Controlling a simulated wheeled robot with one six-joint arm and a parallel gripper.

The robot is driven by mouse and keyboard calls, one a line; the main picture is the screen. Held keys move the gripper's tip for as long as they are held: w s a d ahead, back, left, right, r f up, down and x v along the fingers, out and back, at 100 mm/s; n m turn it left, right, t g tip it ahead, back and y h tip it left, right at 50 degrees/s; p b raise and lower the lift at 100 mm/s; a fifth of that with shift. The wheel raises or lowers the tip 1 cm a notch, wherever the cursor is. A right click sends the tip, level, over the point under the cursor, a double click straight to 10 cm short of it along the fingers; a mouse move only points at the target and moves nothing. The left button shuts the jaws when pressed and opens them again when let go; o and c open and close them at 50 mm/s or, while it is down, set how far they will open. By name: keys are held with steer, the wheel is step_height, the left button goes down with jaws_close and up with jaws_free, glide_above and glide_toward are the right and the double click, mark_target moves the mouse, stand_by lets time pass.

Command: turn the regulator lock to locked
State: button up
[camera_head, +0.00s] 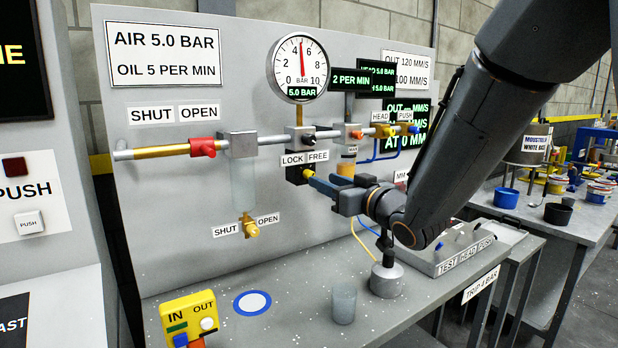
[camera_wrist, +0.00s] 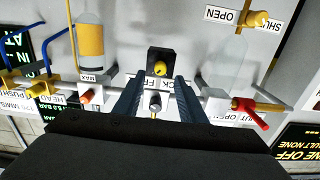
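The LOCK / FREE label (camera_head: 304,159) is on the grey panel under the gauge. Just below it is a black block (camera_wrist: 151,55) with a yellow knob (camera_wrist: 160,68), which looks like the regulator lock; my fingers partly cover it in the head view. Which way the knob is set cannot be told. My gripper (camera_head: 319,184) reaches to the panel from the right. In the wrist view my gripper (camera_wrist: 158,82) is open, its two fingers on either side of the label, with the knob between and just beyond the tips. No contact is visible.
The round gauge (camera_head: 299,68) reads 5.0 bar. A pipe with a red valve handle (camera_head: 203,147) and a dark regulator knob (camera_head: 308,138) runs above the lock. A yellow drain valve (camera_head: 250,229) is lower left. A grey cup (camera_head: 344,304) stands on the bench.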

steer(key=p+x, duration=0.1)
steer(key=x, duration=0.5)
jaws_close()
